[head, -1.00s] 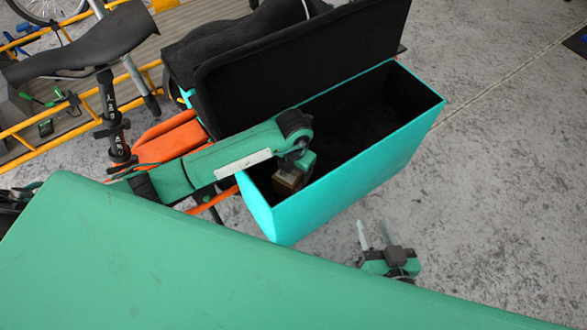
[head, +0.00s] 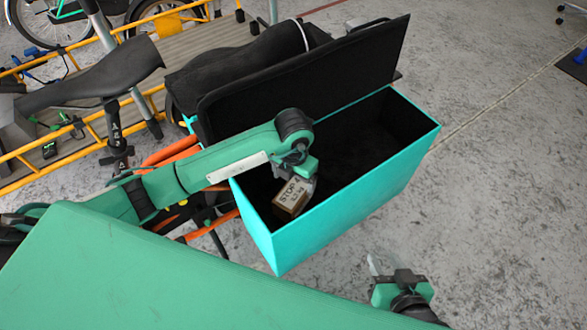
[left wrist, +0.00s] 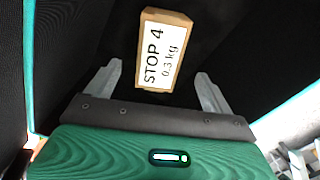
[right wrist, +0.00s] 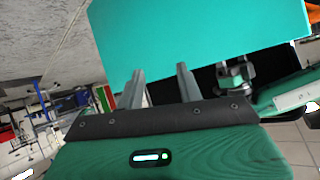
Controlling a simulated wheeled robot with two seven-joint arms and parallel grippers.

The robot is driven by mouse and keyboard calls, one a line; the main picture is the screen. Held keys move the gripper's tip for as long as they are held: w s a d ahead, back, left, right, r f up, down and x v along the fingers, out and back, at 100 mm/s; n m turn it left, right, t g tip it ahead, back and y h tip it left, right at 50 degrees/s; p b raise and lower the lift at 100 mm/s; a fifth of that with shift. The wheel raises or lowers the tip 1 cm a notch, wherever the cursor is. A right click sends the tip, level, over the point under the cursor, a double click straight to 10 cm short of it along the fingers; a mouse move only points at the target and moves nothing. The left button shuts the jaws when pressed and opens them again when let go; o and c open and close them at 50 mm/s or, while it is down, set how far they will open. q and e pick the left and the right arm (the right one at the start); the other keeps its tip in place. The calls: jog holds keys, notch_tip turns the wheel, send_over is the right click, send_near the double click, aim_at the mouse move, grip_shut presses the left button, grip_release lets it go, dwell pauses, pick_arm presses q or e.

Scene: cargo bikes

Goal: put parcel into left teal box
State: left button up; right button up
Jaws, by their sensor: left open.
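The parcel (head: 291,197) is a small brown box with a white label reading "STOP 4, 0.3 kg". It is inside the teal box (head: 340,212), towards its left end. The teal box has a dark lining, and its black lid stands up behind it. My left gripper (head: 312,184) is inside the box opening beside the parcel. In the left wrist view, its open fingers (left wrist: 158,75) are apart from the parcel (left wrist: 165,50), which lies just beyond the tips. Whether the parcel rests flat on the floor is unclear. My right gripper (head: 382,268) is open and empty outside the box.
The black lid (head: 305,80) rises along the box's back edge. A bike saddle (head: 235,65) and a yellow-railed cargo deck (head: 150,65) are behind and left. Bare concrete floor (head: 490,200) is free to the right.

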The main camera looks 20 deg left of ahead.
pick_arm(q)
jog(key=shift+r, duration=1.7)
pick_arm(e)
jog(key=shift+s+d+f+g, duration=0.1)
jog(key=shift+s+d+g, duration=0.05)
jog(key=shift+d+g, duration=0.4)
